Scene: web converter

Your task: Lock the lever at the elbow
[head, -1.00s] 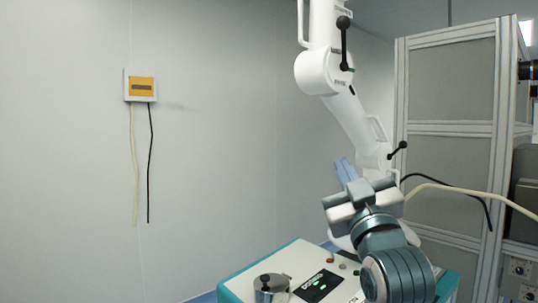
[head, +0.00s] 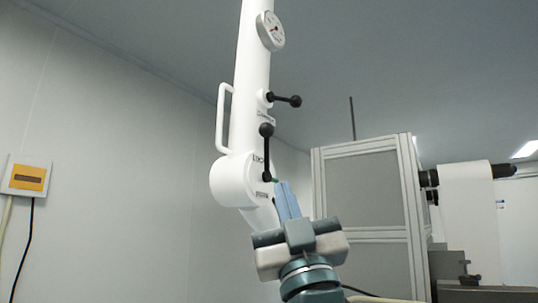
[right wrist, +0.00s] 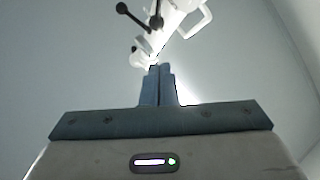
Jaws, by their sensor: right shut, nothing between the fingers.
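A white jointed arm comes down from the top of the head view, with its elbow (head: 238,180) at the middle. The elbow lever (head: 267,152) is black with a ball knob and points straight up. Its lower end sits at the elbow's right side, by a small green mark. My right gripper (head: 279,183) is shut and empty, its blue fingers pointing up just right of the lever's base. I cannot tell whether they touch. In the right wrist view the closed fingers (right wrist: 158,68) point toward the white arm (right wrist: 176,20) and black levers. My left gripper is not in view.
Above the elbow are a second black lever (head: 284,99) pointing right, a round gauge (head: 271,30) and a white handle (head: 221,118). A framed grey cabinet (head: 365,190) and a roller machine (head: 460,177) stand at right. A yellow wall box (head: 29,178) hangs at left.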

